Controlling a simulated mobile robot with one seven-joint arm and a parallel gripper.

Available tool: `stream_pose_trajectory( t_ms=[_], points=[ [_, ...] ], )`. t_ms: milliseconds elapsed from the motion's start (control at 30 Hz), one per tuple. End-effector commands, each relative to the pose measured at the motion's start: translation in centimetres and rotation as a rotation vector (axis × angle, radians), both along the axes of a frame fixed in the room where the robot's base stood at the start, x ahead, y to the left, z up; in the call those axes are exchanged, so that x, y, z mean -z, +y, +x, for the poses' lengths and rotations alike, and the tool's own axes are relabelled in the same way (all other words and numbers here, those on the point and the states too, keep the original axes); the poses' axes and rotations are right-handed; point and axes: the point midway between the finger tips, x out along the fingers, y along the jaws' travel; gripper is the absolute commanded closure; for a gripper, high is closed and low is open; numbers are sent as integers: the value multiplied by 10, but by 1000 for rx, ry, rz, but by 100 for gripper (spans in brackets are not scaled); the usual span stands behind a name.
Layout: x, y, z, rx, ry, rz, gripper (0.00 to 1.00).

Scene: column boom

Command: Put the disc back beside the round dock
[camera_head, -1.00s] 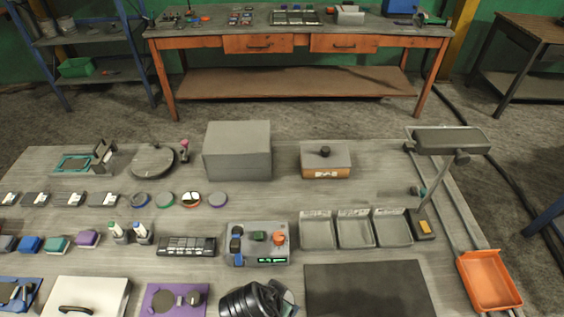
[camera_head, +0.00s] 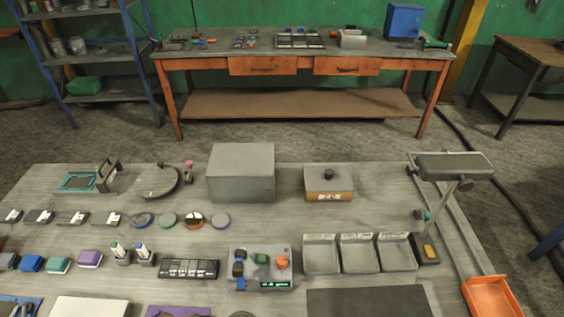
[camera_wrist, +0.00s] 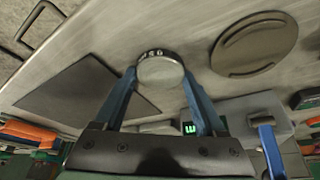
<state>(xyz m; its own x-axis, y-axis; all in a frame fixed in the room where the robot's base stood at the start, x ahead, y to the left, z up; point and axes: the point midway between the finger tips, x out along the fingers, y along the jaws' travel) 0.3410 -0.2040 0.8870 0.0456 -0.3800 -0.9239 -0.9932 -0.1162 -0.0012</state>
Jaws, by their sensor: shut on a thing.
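In the wrist view my gripper (camera_wrist: 159,76) has its two blue fingers shut on a pale grey disc (camera_wrist: 160,70) with small light marks on its dark rim. The disc appears to be held above the table. A round brownish-grey plate (camera_wrist: 255,44) with two curved grooves lies to the right of the disc, apart from it; it may be the round dock. In the head view my gripper is out of sight. A sliver of a dark round thing (camera_head: 242,314) shows at the bottom edge; I cannot tell what it is.
A dark mat (camera_wrist: 88,92) lies left of my gripper in the wrist view, flat and bare. A device with a green display (camera_head: 260,268), three grey trays (camera_head: 320,268) and a black keypad (camera_head: 188,268) stand beyond. A lamp (camera_head: 455,167) stands at the right.

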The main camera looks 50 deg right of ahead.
Motion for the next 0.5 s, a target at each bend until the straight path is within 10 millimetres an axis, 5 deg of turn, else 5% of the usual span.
stream_pose_trajectory(
  t_ms=[133, 167, 200, 300, 500],
  points=[
    [4, -1, 1, 0, -1, -2, 100],
    [3, 0, 0, 0, 0, 0, 22],
    [3, 0, 0, 0, 0, 0, 14],
    [3, 0, 0, 0, 0, 0, 0],
    [3, 0, 0, 0, 0, 0, 0]
  ],
)
